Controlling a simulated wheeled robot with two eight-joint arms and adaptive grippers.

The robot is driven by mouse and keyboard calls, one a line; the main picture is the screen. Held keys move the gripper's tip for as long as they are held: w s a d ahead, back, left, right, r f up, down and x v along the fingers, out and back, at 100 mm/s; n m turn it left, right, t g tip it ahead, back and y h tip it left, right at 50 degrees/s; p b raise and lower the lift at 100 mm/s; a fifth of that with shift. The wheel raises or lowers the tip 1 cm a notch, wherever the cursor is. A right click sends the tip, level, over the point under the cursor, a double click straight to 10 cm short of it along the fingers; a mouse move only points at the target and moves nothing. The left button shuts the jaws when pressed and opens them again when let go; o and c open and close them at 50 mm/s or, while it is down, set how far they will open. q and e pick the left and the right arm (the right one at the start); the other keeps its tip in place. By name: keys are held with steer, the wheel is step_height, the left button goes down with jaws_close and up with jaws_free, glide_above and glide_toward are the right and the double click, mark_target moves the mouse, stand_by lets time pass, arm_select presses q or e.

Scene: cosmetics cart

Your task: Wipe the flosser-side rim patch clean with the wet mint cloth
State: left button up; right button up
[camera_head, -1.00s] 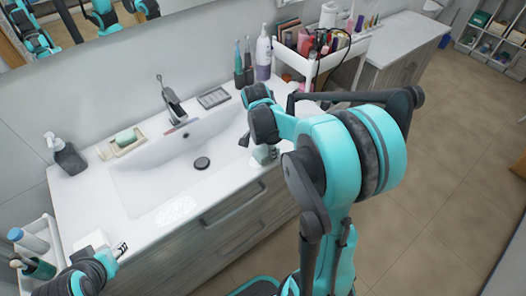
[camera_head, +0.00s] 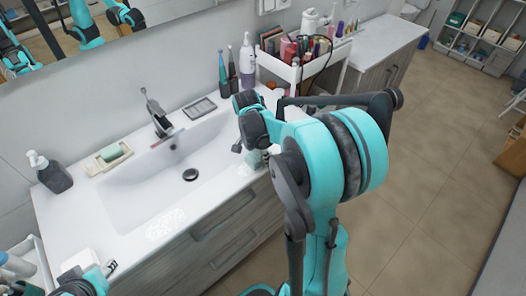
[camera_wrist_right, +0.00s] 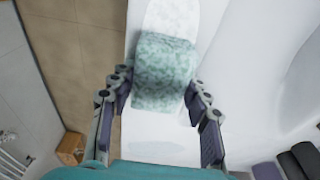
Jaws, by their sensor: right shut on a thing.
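The mint cloth (camera_wrist_right: 165,75) is a mottled green folded pad between the fingers of my right gripper (camera_wrist_right: 158,92). The gripper is shut on it and holds it low over the white rim of the sink counter; whether it presses on the rim I cannot tell. A whitish speckled patch (camera_wrist_right: 170,16) lies on the rim just beyond the cloth and runs up to its edge. In the head view the cloth (camera_head: 257,159) shows partly below my right wrist at the basin's right front. My left gripper (camera_head: 110,267) is at the lower left corner, mostly cut off.
Another speckled patch (camera_head: 165,225) lies on the front rim further left. The basin drain (camera_head: 190,174), soap dish (camera_head: 108,157), dark pump bottle (camera_head: 50,173) and faucet (camera_head: 158,115) stand clear of the right arm. A lavender bottle (camera_head: 247,65) and loaded cart (camera_head: 290,68) stand at the back right.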

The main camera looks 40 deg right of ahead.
mark_target(245, 170)
steer(key=shift+s+a, duration=0.15)
steer(key=shift+a, duration=1.55)
steer(key=shift+s+a, duration=0.1)
steer(key=shift+a, duration=1.6)
steer(key=shift+w+d, duration=0.2)
steer(key=shift+d, duration=2.25)
steer(key=shift+w+d, duration=0.15)
steer(key=shift+d, duration=2.25)
steer(key=shift+s+a, duration=0.2)
steer(key=shift+a, duration=2.25)
steer(key=shift+s+a, duration=0.15)
steer(key=shift+a, duration=2.25)
steer(key=shift+w+d, duration=0.2)
steer(key=shift+d, duration=2.25)
steer(key=shift+w+d, duration=0.2)
steer(key=shift+d, duration=2.2)
steer(key=shift+s+a+f, duration=0.1)
steer(key=shift+s+a, duration=0.05)
steer(key=shift+a, duration=1.45)
steer(key=shift+s+a+r, duration=0.1)
steer(key=shift+s+a, duration=0.05)
steer(key=shift+a, duration=1.45)
steer(key=shift+s+a+f, duration=0.1)
steer(key=shift+s+a, duration=0.05)
steer(key=shift+a, duration=1.45)
steer(key=shift+w+d, duration=0.15)
steer(key=shift+d, duration=1.1)
steer(key=shift+w+d, duration=0.1)
steer(key=shift+d, duration=1.15)
